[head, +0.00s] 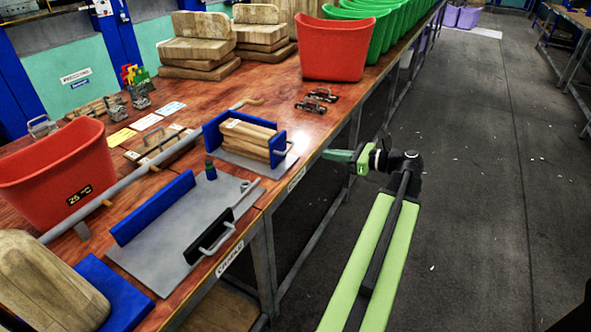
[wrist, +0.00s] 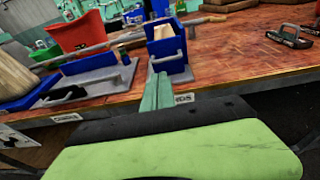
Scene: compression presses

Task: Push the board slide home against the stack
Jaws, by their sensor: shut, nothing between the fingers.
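The board slide (head: 277,149) is an upright blue plate with a metal handle, on a grey plate near the bench's front edge. In the wrist view the slide (wrist: 160,48) faces me, with its handle across it. The stack (head: 247,136) of wooden boards lies between the slide and a blue back plate (head: 212,136). Its top shows behind the slide in the wrist view (wrist: 164,31). I cannot tell whether slide and stack touch. My gripper (head: 327,154) is shut and empty, right of the slide and apart from it. Its green fingers (wrist: 158,92) point toward the slide in the wrist view.
A second grey press with a black slide (head: 209,237) stands nearer on the bench. A red tub (head: 335,48) and dark metal clamps (head: 317,99) are farther along. Another red tub (head: 57,172) is at left. The aisle floor (head: 470,180) at right is clear.

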